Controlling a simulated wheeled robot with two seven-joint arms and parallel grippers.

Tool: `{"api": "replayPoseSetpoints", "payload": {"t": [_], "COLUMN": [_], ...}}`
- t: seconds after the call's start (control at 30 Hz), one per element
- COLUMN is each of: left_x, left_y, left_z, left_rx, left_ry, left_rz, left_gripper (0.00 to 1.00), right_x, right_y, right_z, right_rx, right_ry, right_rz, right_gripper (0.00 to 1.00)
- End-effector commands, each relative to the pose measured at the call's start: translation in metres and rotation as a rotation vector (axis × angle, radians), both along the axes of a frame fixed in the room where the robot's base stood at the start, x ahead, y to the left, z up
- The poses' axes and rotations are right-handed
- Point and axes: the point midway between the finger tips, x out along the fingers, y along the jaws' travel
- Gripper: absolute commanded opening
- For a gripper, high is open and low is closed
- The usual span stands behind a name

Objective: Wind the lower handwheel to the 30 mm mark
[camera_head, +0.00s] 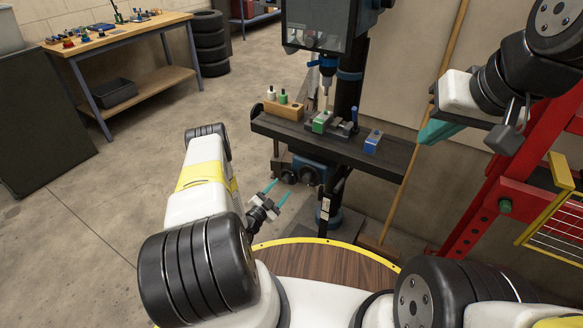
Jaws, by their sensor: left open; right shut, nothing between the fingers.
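A drill press (355,80) stands at the centre of the head view, with a dark work table (395,152). Below the table is a blue-grey housing with dark round knobs or wheels (289,177); I cannot tell which is the lower handwheel. A small pale strip (326,206) shows on the column below, its marks too small to read. My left gripper (277,190) is open, its teal fingers pointing up toward the housing from the lower left, apparently apart from it. My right gripper (428,135) is shut and empty, to the right of the press table.
On the press table are a green-topped vise (322,123), a wooden block (283,110) with small bottles and a blue block (373,140). A red frame (510,190) stands at right. A wood-topped round surface with yellow edge (320,265) lies in front. Open floor is at left.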

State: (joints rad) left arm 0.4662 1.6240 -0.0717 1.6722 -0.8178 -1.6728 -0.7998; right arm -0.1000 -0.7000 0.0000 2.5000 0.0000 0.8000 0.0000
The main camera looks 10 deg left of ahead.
Motion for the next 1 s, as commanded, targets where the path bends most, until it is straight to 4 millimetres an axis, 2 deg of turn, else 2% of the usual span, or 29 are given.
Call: {"api": "replayPoseSetpoints", "payload": {"t": [0.1,0.3,1.0], "left_x": [-0.021,-0.042,-0.046], "left_y": [0.008,0.014,0.015], "left_z": [-0.001,-0.001,-0.001], "left_rx": [-0.001,-0.001,0.0], "left_ry": [0.004,0.004,0.002], "left_rz": [0.001,-0.001,-0.001], "left_gripper": [0.51,0.51,0.51], "right_x": [0.0,0.0,0.0], "right_y": [0.0,0.0,0.0], "right_z": [0.0,0.0,0.0], "right_rx": [0.0,0.0,0.0], "right_ry": [0.0,0.0,0.0], "right_rz": [0.0,0.0,0.0], "right_gripper": [0.0,0.0,0.0]}}
